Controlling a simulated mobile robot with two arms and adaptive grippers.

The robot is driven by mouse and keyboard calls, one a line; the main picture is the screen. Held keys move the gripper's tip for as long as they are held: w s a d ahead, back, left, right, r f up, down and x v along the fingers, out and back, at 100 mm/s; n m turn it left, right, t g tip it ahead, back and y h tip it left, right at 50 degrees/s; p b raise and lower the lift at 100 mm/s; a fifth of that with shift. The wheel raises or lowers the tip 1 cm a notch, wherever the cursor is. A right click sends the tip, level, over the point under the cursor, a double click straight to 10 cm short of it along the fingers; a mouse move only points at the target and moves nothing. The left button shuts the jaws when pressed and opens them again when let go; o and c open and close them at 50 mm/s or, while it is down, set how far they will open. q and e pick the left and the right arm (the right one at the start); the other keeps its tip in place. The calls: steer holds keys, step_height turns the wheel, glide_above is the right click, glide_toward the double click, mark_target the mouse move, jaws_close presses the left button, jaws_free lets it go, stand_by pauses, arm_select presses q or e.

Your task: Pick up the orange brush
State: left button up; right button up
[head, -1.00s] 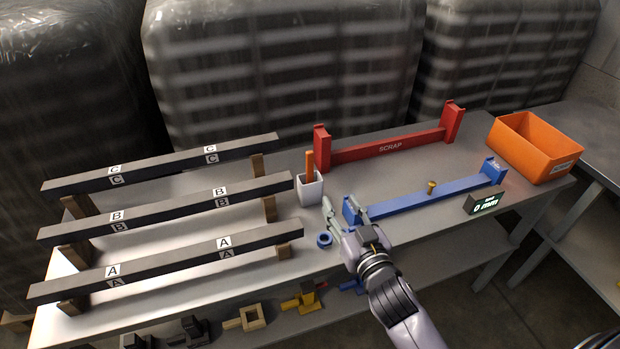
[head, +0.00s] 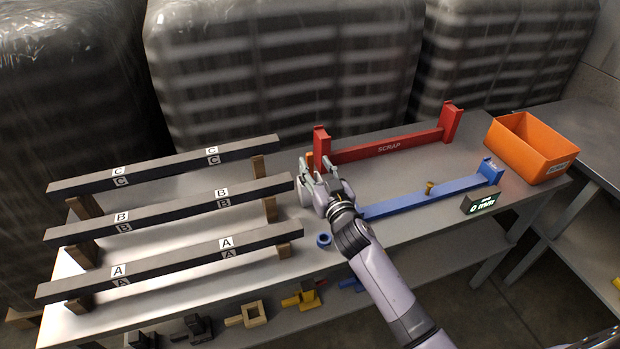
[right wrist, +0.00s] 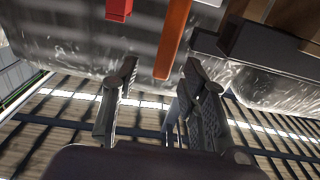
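The orange brush (head: 310,160) stands upright at the middle of the bench, just left of the red scrap rack. In the head view only a bit of its handle shows behind my right gripper (head: 318,167). The white cup around its lower end is mostly hidden by the gripper. In the right wrist view the orange handle (right wrist: 172,38) comes down from the top edge, its end between and just beyond the fingertips of my right gripper (right wrist: 160,68). The fingers are spread and I see no contact with the handle. My left gripper is not in view.
The red scrap rack (head: 388,147) stands close right of the brush. Dark lettered rails (head: 170,215) fill the left of the bench. A blue rack (head: 430,195), a small display (head: 479,202), a blue ring (head: 324,240) and an orange bin (head: 530,150) are also there.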

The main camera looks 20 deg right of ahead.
mark_target(311, 161)
steer(key=w, duration=0.4)
steer(key=shift+a+f, duration=0.2)
steer(key=shift+a, duration=0.05)
jaws_close()
stand_by(0.4)
